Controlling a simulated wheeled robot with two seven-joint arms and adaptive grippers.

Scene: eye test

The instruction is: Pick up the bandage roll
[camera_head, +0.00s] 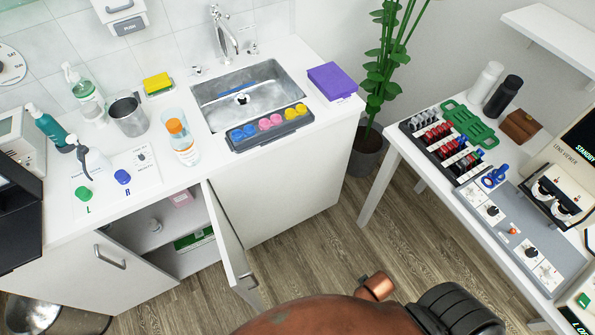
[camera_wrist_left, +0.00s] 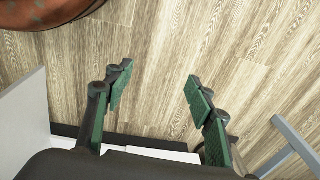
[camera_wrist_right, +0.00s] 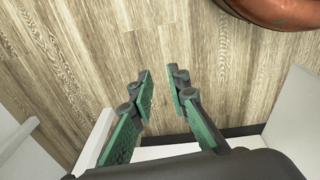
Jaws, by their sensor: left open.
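I cannot make out a bandage roll in any view. My left gripper (camera_wrist_left: 158,80) shows in the left wrist view, its green-padded fingers wide apart with only wood floor between them. My right gripper (camera_wrist_right: 159,80) shows in the right wrist view, its fingers a smaller gap apart, with nothing between them. Neither gripper shows in the head view. The cabinet (camera_head: 232,255) under the counter has its door ajar; inside are a pinkish container (camera_head: 181,198) and a green-and-white box (camera_head: 194,239), both partly hidden.
The counter holds a sink (camera_head: 208,93), a tray (camera_head: 288,130) of coloured pieces, an orange-capped bottle (camera_head: 186,151), a steel beaker (camera_head: 129,117) and a purple box (camera_head: 332,82). At right, a white table (camera_head: 408,150) carries racks and devices. Open wood floor (camera_head: 330,235) lies between.

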